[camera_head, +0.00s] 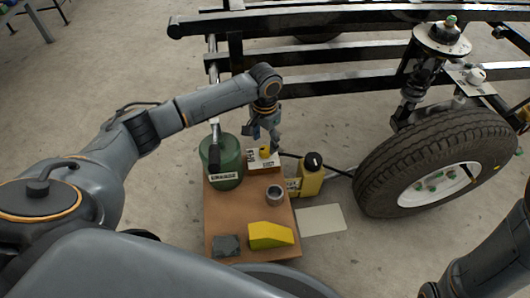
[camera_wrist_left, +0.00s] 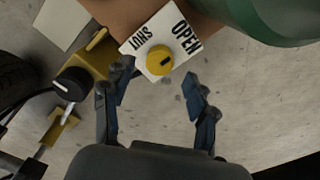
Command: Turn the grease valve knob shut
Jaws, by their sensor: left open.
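The grease valve knob (camera_head: 264,151) is a small yellow knob on a white label plate (camera_head: 266,163) at the back of the brown board. The plate (camera_wrist_left: 152,43) reads OPEN and SHUT. My left gripper (camera_head: 266,134) is above and just behind the knob, pointing down. In the left wrist view, its spread fingers (camera_wrist_left: 158,76) are open and empty, with the knob just ahead between the tips. I see no contact. Part of my right arm shows, but its gripper does not.
A green canister (camera_head: 222,165) stands left of the plate. A grey cup (camera_head: 274,194), a yellow wedge (camera_head: 271,235) and a dark block (camera_head: 226,246) sit on the board (camera_head: 225,208). A yellow bottle-like unit (camera_head: 311,178) and a large tyre (camera_head: 385,175) stand right.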

